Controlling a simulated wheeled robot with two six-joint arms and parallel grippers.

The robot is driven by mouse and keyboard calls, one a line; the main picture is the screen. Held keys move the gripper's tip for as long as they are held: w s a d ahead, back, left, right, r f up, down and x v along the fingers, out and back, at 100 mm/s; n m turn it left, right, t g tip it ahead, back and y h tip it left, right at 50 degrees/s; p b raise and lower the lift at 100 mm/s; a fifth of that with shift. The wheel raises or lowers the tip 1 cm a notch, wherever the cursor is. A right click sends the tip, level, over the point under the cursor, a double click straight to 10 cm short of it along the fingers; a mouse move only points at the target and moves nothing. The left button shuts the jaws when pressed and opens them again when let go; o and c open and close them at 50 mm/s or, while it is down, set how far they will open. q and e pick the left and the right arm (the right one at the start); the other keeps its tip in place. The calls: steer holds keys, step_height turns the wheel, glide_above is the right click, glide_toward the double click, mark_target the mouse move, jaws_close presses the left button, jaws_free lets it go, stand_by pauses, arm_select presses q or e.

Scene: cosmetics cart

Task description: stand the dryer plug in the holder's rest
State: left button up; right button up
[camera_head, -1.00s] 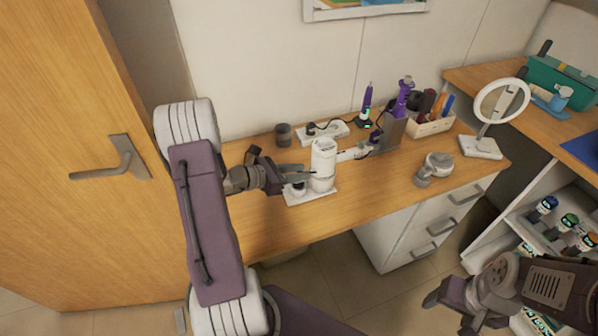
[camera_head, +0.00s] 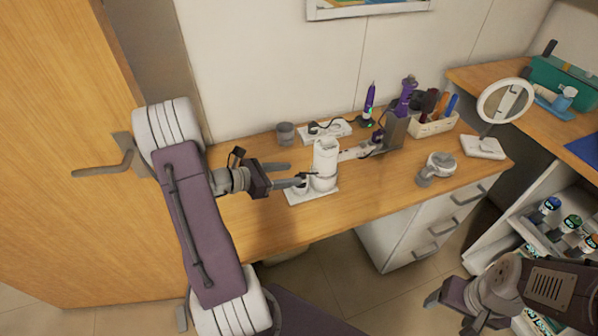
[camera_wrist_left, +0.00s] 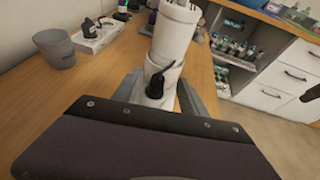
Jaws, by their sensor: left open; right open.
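The holder is a white cylinder (camera_head: 325,160) on a flat white base (camera_head: 312,195) on the wooden desk. A small white cup-like rest (camera_head: 302,186) stands at its left side. The black plug (camera_wrist_left: 156,84) is upright at the rest, its tip leaning right in the left wrist view; how deep it sits is hidden. My left gripper (camera_head: 288,175) is open just left of the rest, its fingers on either side of the plug in the left wrist view, with gaps visible. My right gripper (camera_head: 450,308) is open and empty, low at the front right, away from the desk.
A grey cup (camera_head: 285,133) and a white power strip (camera_head: 325,130) stand behind the holder. A grey stand with a purple tool (camera_head: 405,95), a box of brushes (camera_head: 433,124), a grey-white appliance (camera_head: 437,166) and a round mirror (camera_head: 505,100) lie right. The desk's front left is clear.

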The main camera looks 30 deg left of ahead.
arm_select(q)
steer(key=v, duration=0.4)
steer(key=shift+s, duration=0.1)
stand_by(0.8)
